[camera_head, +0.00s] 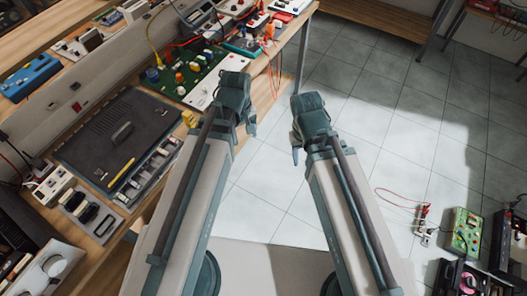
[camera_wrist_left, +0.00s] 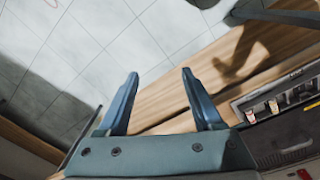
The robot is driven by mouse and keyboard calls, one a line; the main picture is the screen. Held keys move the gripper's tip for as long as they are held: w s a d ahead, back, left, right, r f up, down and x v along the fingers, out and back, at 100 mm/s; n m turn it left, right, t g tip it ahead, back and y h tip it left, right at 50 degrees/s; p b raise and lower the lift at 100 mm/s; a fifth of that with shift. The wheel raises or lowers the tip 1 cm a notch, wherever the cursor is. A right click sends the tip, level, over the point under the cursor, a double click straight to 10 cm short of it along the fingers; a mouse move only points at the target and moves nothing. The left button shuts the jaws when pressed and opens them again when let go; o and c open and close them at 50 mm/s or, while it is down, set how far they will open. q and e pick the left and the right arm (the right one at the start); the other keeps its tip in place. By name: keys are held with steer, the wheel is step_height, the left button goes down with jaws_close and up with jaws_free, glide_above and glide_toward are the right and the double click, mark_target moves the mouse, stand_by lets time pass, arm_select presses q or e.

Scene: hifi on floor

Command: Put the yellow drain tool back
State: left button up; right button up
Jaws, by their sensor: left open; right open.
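The yellow drain tool (camera_head: 121,172) looks like a thin yellow stick lying at the front part of a dark tray (camera_head: 88,146) on the workbench. A bit of yellow, likely the same tool (camera_wrist_left: 312,106), shows at the right edge of the left wrist view. My left gripper (camera_head: 249,127) points down near the bench's edge, to the right of the tray and apart from the tool. In the left wrist view its two fingers (camera_wrist_left: 159,76) are spread with nothing between them. My right gripper (camera_head: 295,154) hangs over the floor, empty, its fingers mostly hidden by its wrist.
A green circuit board (camera_head: 195,72) and other electronics crowd the bench behind the tray. A blue box (camera_head: 30,77) sits at far left. Small parts (camera_head: 88,211) stand in front of the tray. Equipment (camera_head: 465,232) lies on the floor at right; the tiled floor between is clear.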

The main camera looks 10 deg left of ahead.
arm_select(q)
steer(key=s+d+m+y, duration=0.1)
steer(key=s+d+m, duration=0.5)
steer(key=m, duration=0.4)
steer(key=shift+d+m+g+y, duration=0.3)
steer(key=shift+d+m, duration=0.1)
steer(key=shift+d, duration=0.05)
steer(key=shift+r, duration=0.1)
steer(key=shift+c, duration=0.2)
